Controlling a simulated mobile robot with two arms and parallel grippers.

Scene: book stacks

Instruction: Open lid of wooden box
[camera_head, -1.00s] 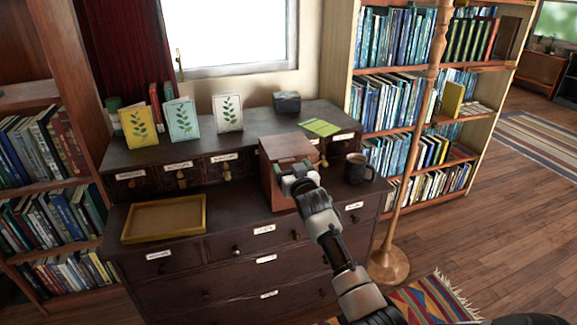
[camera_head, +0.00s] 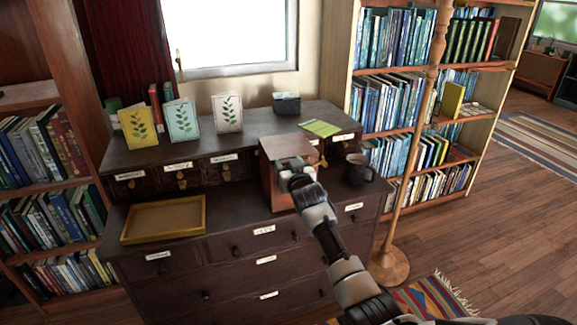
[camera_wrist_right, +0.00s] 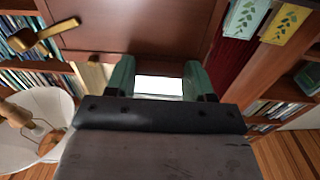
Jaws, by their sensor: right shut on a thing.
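The wooden box (camera_head: 271,182) is reddish-brown and stands upright on the lower ledge of the dark cabinet. Its lid (camera_head: 288,146) looks closed or nearly so from above; I cannot tell if there is a gap. My right gripper (camera_head: 293,168) is at the front upper edge of the box and hides part of its front. In the right wrist view, my right gripper's green fingers (camera_wrist_right: 159,68) sit at the edge of a broad reddish-brown panel, which seems to be the box. The exact contact is hidden. My left gripper is not in view.
A dark mug (camera_head: 357,170) stands close right of the box. An empty yellow-edged tray (camera_head: 163,237) lies to the left. Leaf-pattern cards (camera_head: 227,113) and a green booklet (camera_head: 320,128) are on the upper ledge. A wooden pole (camera_head: 405,185) stands at right.

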